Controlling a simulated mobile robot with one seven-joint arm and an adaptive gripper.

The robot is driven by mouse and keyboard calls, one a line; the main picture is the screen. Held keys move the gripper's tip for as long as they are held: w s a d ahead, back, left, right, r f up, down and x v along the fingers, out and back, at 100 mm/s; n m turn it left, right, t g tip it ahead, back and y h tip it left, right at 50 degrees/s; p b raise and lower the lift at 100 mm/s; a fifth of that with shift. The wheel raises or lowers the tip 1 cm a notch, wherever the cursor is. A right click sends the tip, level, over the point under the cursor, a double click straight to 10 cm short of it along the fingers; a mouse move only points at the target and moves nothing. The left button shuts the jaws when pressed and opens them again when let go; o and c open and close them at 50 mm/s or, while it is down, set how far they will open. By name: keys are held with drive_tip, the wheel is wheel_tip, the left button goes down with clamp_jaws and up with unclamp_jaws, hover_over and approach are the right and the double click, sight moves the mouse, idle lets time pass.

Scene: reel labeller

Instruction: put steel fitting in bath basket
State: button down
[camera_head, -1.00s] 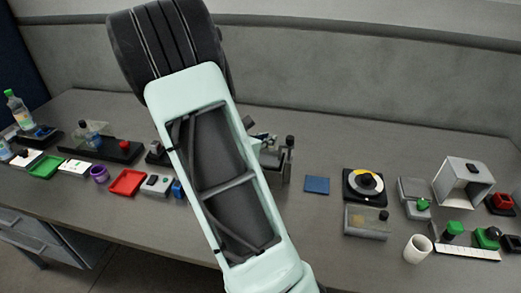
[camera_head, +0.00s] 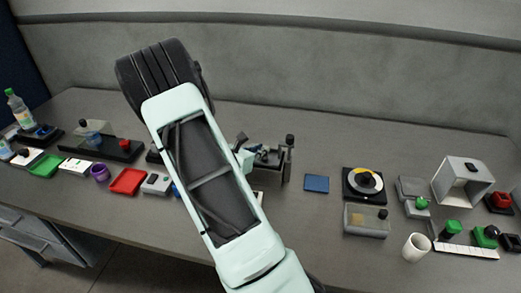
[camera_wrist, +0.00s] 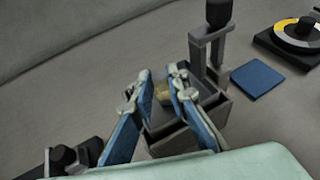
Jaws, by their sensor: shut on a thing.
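My gripper (camera_wrist: 160,86) has its two blue-backed fingers closed on a small, dull yellowish-grey piece, the steel fitting (camera_wrist: 162,91), which is mostly hidden between the fingertips. The fingertips are over the open top of a grey box, the bath (camera_wrist: 217,114), with a bracket and black-knobbed post at its far side. Whether the fitting touches anything inside cannot be told. In the head view the bath (camera_head: 270,178) stands right of my arm, with my gripper (camera_head: 246,154) at its left edge. The basket cannot be made out clearly from the bath.
A blue pad (camera_head: 316,183) lies right of the bath, then a black dial unit (camera_head: 364,184) and a clear-lidded box (camera_head: 366,221). A white cup (camera_head: 416,247) stands near the front edge. Left are a red tray (camera_head: 127,181) and a purple ring (camera_head: 99,172).

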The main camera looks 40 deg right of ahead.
drive_tip(key=shift+f, duration=0.2)
drive_tip(key=c, duration=1.9)
unclamp_jaws()
drive_tip(key=shift+r, duration=0.1)
drive_tip(key=shift+r, duration=0.2)
drive_tip(key=b+v, duration=0.1)
drive_tip(key=v, duration=1.1)
drive_tip(key=shift+f, duration=0.1)
